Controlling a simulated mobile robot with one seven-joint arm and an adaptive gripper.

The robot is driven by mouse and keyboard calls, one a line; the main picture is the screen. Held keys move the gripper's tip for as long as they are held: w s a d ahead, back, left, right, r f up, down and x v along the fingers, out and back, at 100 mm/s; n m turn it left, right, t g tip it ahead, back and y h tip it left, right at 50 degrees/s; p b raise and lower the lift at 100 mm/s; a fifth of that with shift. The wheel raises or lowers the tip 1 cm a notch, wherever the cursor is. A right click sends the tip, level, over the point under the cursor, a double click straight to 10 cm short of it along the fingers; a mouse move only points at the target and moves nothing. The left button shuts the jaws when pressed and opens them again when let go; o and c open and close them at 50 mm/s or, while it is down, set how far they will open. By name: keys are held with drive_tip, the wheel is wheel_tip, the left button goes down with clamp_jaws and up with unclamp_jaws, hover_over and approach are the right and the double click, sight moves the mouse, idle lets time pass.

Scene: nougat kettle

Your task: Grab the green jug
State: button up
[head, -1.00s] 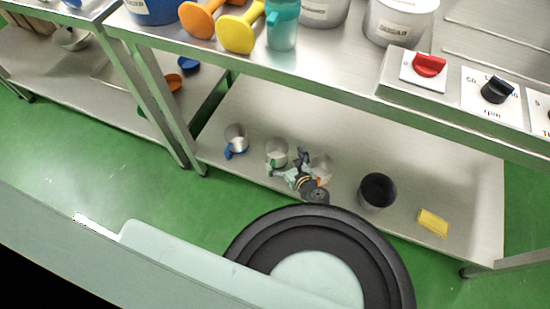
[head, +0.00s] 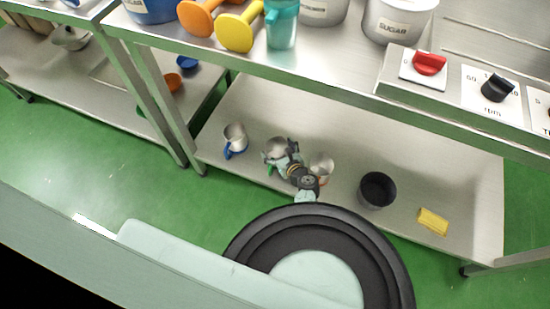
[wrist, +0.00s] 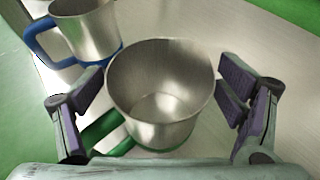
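The green jug (wrist: 162,92) is a steel cup with a green handle and base. In the wrist view it stands upright between the two fingers of my gripper (wrist: 165,108), with a gap showing on each side. The fingers are open and its inside looks empty. In the head view the green jug (head: 274,148) stands on the lower shelf, partly hidden by my gripper (head: 280,153). Its green handle points towards my side, at the lower left in the wrist view.
A blue-handled jug (head: 235,138) stands left of the green one, and close to it in the wrist view (wrist: 88,30). An orange-handled jug (head: 321,166) stands to the right. A dark pot (head: 377,190) and a yellow sponge (head: 433,221) lie further right. The upper shelf (head: 340,75) overhangs.

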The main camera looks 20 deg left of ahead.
drive_tip(key=c, duration=1.5)
